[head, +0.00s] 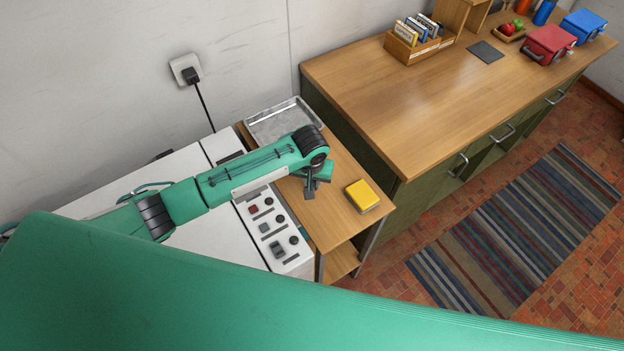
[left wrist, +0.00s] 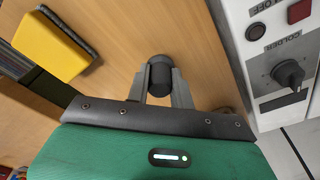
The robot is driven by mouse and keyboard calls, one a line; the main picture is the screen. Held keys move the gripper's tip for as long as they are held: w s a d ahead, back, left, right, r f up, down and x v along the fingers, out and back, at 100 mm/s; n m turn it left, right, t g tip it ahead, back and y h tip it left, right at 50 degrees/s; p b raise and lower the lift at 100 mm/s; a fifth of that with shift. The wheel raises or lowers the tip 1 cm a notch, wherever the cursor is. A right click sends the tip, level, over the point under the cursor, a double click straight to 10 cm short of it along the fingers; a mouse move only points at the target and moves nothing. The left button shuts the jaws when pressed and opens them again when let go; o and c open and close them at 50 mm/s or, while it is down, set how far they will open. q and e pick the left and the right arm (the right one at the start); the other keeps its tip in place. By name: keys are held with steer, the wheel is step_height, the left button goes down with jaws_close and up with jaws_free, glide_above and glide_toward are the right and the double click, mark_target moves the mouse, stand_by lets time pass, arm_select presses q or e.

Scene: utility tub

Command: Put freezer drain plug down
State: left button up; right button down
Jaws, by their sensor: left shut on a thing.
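In the left wrist view a short dark grey cylinder, the drain plug (left wrist: 160,72), sits between the two grey fingers of my left gripper (left wrist: 160,88). The fingers are shut on it. In the head view my left gripper (head: 310,191) is over the small wooden side table (head: 329,218), between the white freezer and a yellow block. The plug cannot be made out there. Whether it touches the tabletop is not clear. The white freezer (head: 150,172) has a control panel with knobs and a red button (left wrist: 256,31). My right gripper is not in view.
The yellow block (head: 362,196) with a dark edge lies on the side table, right of my gripper. A metal tray (head: 284,120) lies at the table's back. Bare wood surrounds the block. A larger wooden counter (head: 420,110) stands to the right.

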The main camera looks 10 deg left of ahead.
arm_select(q)
steer(key=shift+f, duration=0.45)
steer(key=shift+f, duration=0.1)
steer(key=o, duration=1)
steer(key=r, duration=0.4)
steer(key=s+r+b, duration=0.1)
steer(key=r, duration=0.3)
steer(key=r+b, duration=0.1)
steer(key=r, duration=0.3)
steer(key=shift+s+r, duration=0.1)
steer(key=shift+s, duration=0.15)
